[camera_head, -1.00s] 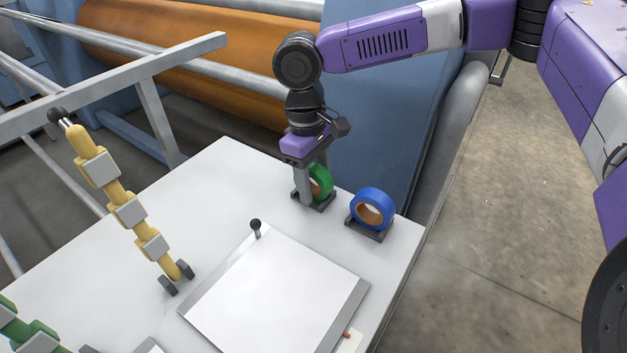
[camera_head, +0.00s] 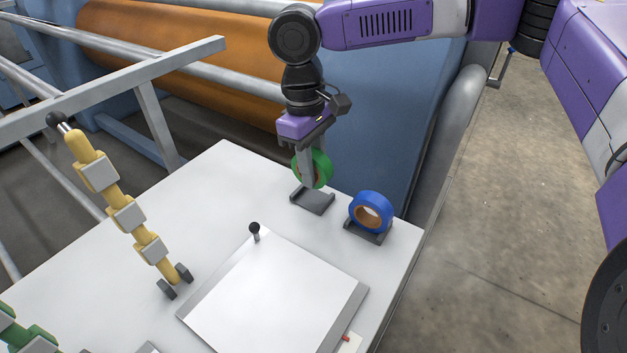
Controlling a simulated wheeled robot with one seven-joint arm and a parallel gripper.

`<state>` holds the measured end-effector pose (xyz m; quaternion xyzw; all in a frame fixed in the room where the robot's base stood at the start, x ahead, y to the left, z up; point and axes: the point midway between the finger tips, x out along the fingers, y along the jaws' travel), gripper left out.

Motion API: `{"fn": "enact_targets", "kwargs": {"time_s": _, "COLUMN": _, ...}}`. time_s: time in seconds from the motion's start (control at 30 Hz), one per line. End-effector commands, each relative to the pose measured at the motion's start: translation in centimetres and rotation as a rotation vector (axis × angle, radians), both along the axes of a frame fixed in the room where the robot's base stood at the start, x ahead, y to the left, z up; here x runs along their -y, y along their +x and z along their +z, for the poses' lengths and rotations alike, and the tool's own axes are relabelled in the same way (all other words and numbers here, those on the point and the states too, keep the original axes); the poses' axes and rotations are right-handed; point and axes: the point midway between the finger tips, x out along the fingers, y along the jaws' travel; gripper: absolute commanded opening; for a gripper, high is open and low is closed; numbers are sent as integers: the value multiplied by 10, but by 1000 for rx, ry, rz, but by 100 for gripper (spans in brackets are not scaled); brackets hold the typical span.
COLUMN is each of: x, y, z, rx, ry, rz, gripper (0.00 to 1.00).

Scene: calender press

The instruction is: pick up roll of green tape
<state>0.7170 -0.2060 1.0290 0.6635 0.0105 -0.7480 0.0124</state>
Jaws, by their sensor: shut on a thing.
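The roll of green tape (camera_head: 324,168) is upright between the fingers of my gripper (camera_head: 308,180). My gripper points down and is shut on the tape, and its near finger hides part of the roll. The tape is raised above its dark grey holder (camera_head: 312,201), which stands empty on the white table (camera_head: 215,190).
A roll of blue tape (camera_head: 370,210) stands in its own dark holder just right of the empty one. A white board with a black knob (camera_head: 254,228) lies in front. A yellow jointed tool (camera_head: 125,210) is at left. Blue machine panels and an orange roller (camera_head: 190,55) stand behind.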

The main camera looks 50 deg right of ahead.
Motion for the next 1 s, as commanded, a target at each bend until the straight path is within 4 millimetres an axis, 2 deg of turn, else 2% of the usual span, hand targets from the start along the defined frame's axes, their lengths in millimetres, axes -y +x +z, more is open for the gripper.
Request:
{"fn": "enact_targets", "kwargs": {"time_s": 0.3, "x": 1, "y": 1, "z": 89, "rx": 3, "ry": 0, "rz": 0, "gripper": 0}}
{"fn": "enact_targets", "kwargs": {"time_s": 0.5, "x": 0, "y": 0, "z": 130, "rx": 1, "ry": 0, "rz": 1, "gripper": 0}}
{"fn": "enact_targets", "kwargs": {"time_s": 0.7, "x": 0, "y": 0, "z": 151, "rx": -1, "ry": 1, "rz": 2, "gripper": 0}}
{"fn": "enact_targets", "kwargs": {"time_s": 1.0, "x": 0, "y": 0, "z": 156, "rx": -1, "ry": 1, "rz": 2, "gripper": 0}}
